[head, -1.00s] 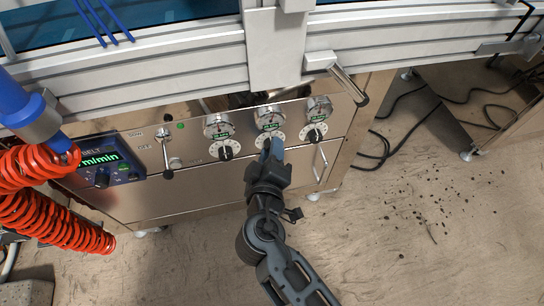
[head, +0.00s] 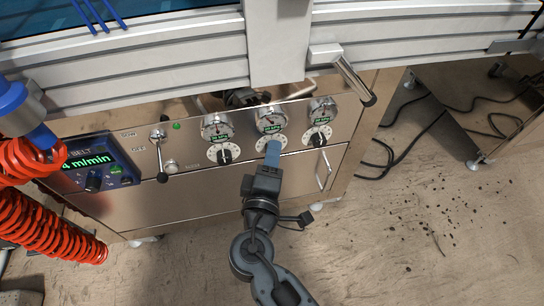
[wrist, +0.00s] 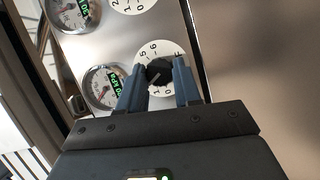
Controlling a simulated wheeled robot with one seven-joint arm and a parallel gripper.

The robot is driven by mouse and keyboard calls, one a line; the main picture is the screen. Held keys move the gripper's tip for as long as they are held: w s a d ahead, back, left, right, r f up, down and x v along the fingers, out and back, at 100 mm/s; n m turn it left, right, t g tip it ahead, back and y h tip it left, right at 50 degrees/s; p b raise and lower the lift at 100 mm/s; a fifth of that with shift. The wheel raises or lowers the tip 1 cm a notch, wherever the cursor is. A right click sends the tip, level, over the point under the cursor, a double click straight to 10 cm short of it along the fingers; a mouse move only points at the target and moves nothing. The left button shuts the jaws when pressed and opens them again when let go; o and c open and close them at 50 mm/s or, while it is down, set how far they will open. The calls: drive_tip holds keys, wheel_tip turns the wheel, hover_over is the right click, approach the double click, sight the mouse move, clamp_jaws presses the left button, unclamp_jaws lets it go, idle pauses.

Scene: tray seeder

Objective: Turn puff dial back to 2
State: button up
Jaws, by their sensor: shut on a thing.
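The middle dial (head: 271,140) of three sits on the steel front panel, below a round gauge with a green readout. My gripper (head: 272,152) reaches it from below and hides much of it. In the wrist view the white numbered dial face (wrist: 146,50) surrounds a black knob (wrist: 158,72). My gripper (wrist: 159,84) has its two blue fingers shut on either side of that knob. The knob bears a pale pointer line, but the number it marks is hard to read. No label naming this dial is readable.
Similar dials stand left (head: 223,154) and right (head: 318,138). Gauges sit above them. A belt display (head: 91,163), a switch lever (head: 160,160) and red coiled hose (head: 45,215) are at left. A drawer handle (head: 322,170) is at lower right.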

drive_tip(key=o, duration=1)
drive_tip(key=shift+o, duration=0.2)
drive_tip(key=s+p, duration=0.1)
drive_tip(key=s, duration=0.6)
drive_tip(key=shift+s+a+r+p, duration=0.2)
drive_tip(key=shift+s+a+p, duration=0.1)
drive_tip(key=shift+s+a, duration=0.15)
